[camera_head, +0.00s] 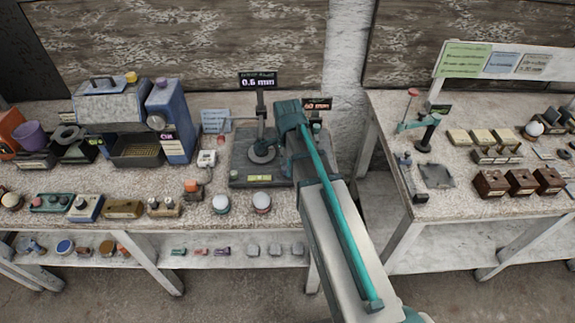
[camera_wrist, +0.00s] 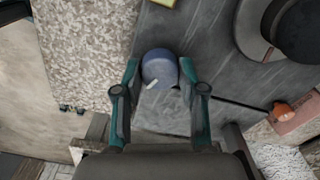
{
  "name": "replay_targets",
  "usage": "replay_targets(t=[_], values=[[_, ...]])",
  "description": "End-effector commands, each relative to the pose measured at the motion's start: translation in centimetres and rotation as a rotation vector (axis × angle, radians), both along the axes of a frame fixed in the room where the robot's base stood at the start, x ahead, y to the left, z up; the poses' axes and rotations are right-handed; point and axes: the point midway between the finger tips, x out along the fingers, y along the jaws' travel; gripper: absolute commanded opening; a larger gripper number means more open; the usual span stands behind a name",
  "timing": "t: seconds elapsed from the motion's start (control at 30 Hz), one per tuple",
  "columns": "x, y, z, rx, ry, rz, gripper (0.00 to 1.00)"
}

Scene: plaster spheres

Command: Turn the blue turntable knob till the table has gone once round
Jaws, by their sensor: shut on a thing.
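The blue turntable knob (camera_wrist: 158,66) is a round blue cap with a white mark, seen in the wrist view on a dark grey plate. My gripper (camera_wrist: 160,75) is shut on it, one teal-edged finger on each side. In the head view, my arm hides the knob and fingertips. The turntable (camera_wrist: 272,28) shows at the upper right of the wrist view as a round disc with a dark piece on it. In the head view the round disc (camera_head: 262,152) is on the dark base plate (camera_head: 243,171), left of my arm.
A display reading 0.6 mm (camera_head: 258,80) stands on a post behind the disc. A blue machine (camera_head: 170,120) stands to the left. A second table (camera_head: 460,210) is right, across a gap.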

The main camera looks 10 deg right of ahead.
Motion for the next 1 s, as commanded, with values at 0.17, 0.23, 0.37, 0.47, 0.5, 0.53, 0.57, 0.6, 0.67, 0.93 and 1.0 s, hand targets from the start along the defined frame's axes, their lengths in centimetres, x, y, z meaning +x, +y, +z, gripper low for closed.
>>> replay_targets(t=[0.17, 0.23, 0.37, 0.47, 0.5, 0.53, 0.57, 0.6, 0.67, 0.93, 1.0], values=[[0.08, -0.04, 0.05, -0.002, -0.002, -0.074, 0.06], [0.08, -0.04, 0.05, -0.002, -0.002, -0.092, 0.06], [0.08, -0.04, 0.04, -0.002, -0.002, -0.112, 0.06], [0.09, -0.05, 0.04, -0.002, -0.002, -0.117, 0.06], [0.09, -0.05, 0.04, -0.002, -0.002, -0.118, 0.06], [0.09, -0.05, 0.04, -0.002, -0.002, -0.118, 0.06], [0.09, -0.05, 0.04, -0.002, -0.002, -0.118, 0.06], [0.09, -0.05, 0.04, -0.002, -0.002, -0.118, 0.06], [0.09, -0.05, 0.04, -0.002, -0.002, -0.118, 0.06], [0.07, -0.04, 0.03, -0.001, -0.002, -0.117, 0.65], [0.06, -0.03, 0.03, -0.001, -0.001, -0.117, 0.66]])
